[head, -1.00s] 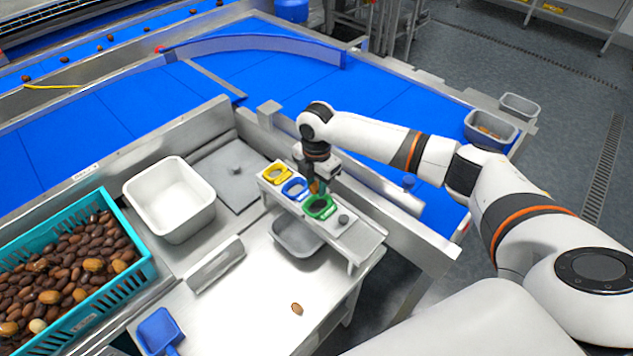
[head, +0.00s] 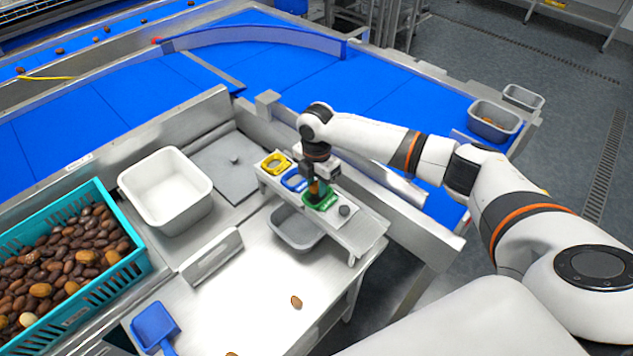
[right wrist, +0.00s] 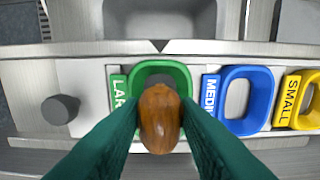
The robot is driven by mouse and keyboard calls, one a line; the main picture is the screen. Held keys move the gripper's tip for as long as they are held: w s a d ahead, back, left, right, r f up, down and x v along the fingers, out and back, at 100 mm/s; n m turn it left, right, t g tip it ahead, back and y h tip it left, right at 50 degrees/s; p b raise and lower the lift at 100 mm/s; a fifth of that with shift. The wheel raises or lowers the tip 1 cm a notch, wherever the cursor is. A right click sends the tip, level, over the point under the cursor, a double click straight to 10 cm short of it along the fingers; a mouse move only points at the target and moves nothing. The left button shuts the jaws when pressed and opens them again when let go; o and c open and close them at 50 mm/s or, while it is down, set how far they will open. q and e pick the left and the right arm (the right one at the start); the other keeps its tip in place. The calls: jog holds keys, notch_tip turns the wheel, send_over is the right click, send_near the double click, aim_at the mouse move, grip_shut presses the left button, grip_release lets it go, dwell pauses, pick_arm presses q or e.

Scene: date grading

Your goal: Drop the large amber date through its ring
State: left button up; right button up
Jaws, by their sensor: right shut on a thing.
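My right gripper (right wrist: 160,125) is shut on a brown-amber date (right wrist: 160,118), held between its two green fingers. In the right wrist view the date lies over the near part of the green ring (right wrist: 183,75), labelled as large and partly hidden by the date and fingers. I cannot tell how far above the ring the date is. In the head view the right gripper (head: 314,190) is at the green ring (head: 328,202). The blue medium ring (head: 293,180) and yellow small ring (head: 275,163) stand beside it on the metal rack. My left gripper is not in view.
A grey bin (head: 296,229) sits under the rack. A loose date (head: 296,302) lies on the metal table. A teal crate (head: 137,262) of dates, a white tub (head: 170,222) and a blue scoop (head: 155,325) are to the left. A knob (right wrist: 60,109) stands beside the green ring.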

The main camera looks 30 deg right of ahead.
jog(key=shift+p, duration=0.75)
dwell(0.7)
jog(key=o, duration=0.7)
jog(key=shift+o, duration=0.2)
dwell(0.6)
notch_tip(320, 180, up, 6)
jog(key=p, duration=0.6)
jog(key=shift+r+p, duration=0.1)
jog(key=shift+p, duration=0.2)
